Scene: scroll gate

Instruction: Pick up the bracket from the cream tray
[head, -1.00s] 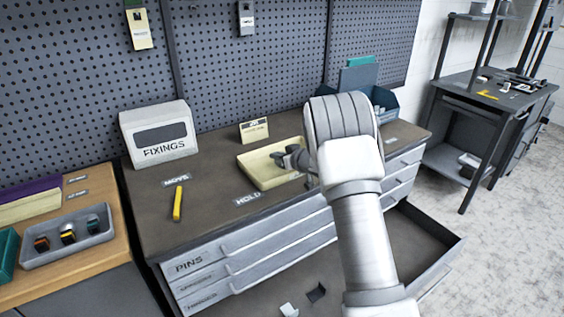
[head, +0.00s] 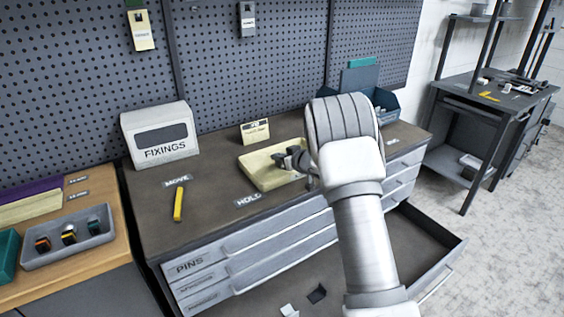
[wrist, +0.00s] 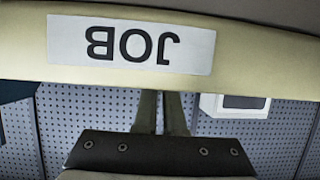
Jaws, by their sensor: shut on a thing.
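The cream tray (head: 262,181) sits on the bench top behind the HOLD label. My gripper (head: 282,161) reaches in from the right over the tray's right part. In the wrist view the tray wall (wrist: 270,62), with an upside-down JOB label, crosses the top of the picture. Both fingers (wrist: 161,112) run close together behind that wall, and their tips are hidden. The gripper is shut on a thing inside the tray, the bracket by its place. The bracket itself cannot be made out in either view.
A cream card (head: 254,131) stands behind the tray, and the FIXINGS box (head: 160,134) is at the back left. A yellow bar (head: 178,204) lies near the MOVE label. A lower drawer (head: 418,250) stands open. The bench between the yellow bar and the tray is clear.

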